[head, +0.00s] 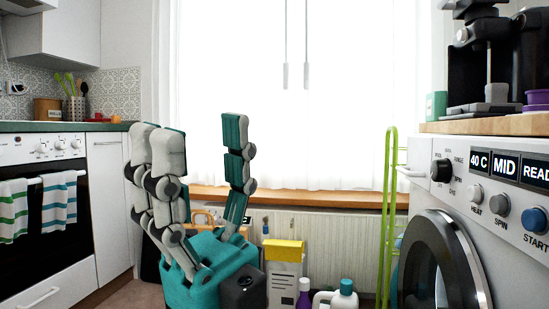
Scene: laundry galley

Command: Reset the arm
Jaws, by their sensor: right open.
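My right gripper (194,130) stands upright left of the middle of the head view, in front of the window. It has a teal palm and jointed grey and teal fingers that point up. Two fingers are on the left and one is on the right, with a wide empty gap between them. The gripper is open and holds nothing. The arm behind it is hidden below the palm and the picture edge. My left gripper is not in view.
A washing machine (455,200) with a round door stands close on the right, below a wooden worktop (490,124) with a coffee machine (478,60). An oven (40,240) with towels is on the left. Bottles (345,298) and a green frame (388,215) stand near the radiator (338,240).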

